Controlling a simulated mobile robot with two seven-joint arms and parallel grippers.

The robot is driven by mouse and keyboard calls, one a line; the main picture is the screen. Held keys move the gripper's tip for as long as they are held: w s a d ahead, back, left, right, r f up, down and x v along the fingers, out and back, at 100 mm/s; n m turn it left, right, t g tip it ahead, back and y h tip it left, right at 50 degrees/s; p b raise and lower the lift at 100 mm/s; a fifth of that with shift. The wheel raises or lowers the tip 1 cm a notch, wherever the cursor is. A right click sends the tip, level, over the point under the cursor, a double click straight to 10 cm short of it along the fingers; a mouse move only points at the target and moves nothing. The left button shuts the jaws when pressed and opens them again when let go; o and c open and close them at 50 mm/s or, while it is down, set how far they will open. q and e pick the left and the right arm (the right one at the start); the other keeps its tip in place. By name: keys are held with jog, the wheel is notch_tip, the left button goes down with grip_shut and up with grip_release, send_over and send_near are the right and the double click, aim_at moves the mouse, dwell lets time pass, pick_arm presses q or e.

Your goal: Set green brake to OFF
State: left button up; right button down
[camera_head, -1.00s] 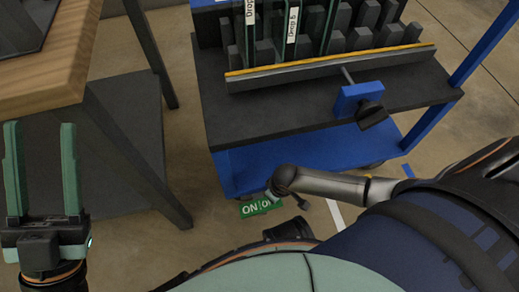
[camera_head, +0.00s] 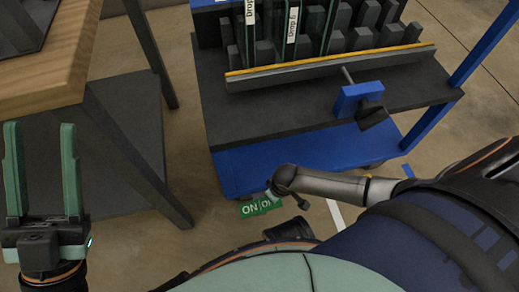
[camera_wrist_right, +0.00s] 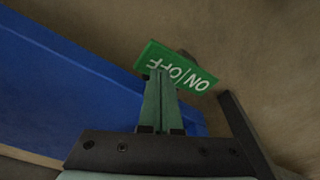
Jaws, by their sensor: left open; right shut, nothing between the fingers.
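The green brake (camera_head: 255,208) is a flat plate marked ON and OFF, low by the floor at the cart's near edge. In the head view my right arm covers part of its OFF side. My left gripper (camera_head: 40,128) is open and empty at the far left, away from the brake.
The blue cart (camera_head: 300,158) has a dark shelf (camera_head: 300,112) with upright racked panels and a blue clamp-like part (camera_head: 357,99). A wood-topped table (camera_head: 55,65) with dark legs stands at left. Bare floor (camera_head: 185,130) lies between them. A white floor line is right of the brake.

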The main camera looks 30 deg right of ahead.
jog(key=shift+f, duration=1.3)
dwell(0.9)
notch_tip(320, 180, up, 5)
jog(key=p, duration=0.5)
jog(key=shift+f, duration=0.15)
notch_tip(320, 180, up, 2)
jog(key=p, duration=0.2)
jog(key=shift+p, duration=0.3)
jog(key=shift+r, duration=0.2)
pick_arm(q)
notch_tip(320, 180, up, 9)
jog(key=shift+s+a+f+t, duration=0.15)
jog(key=shift+s+a+t, duration=0.15)
jog(key=shift+a, duration=0.15)
jog(key=shift+w+n, duration=0.15)
jog(key=shift+n, duration=0.15)
jog(key=shift+a, duration=0.1)
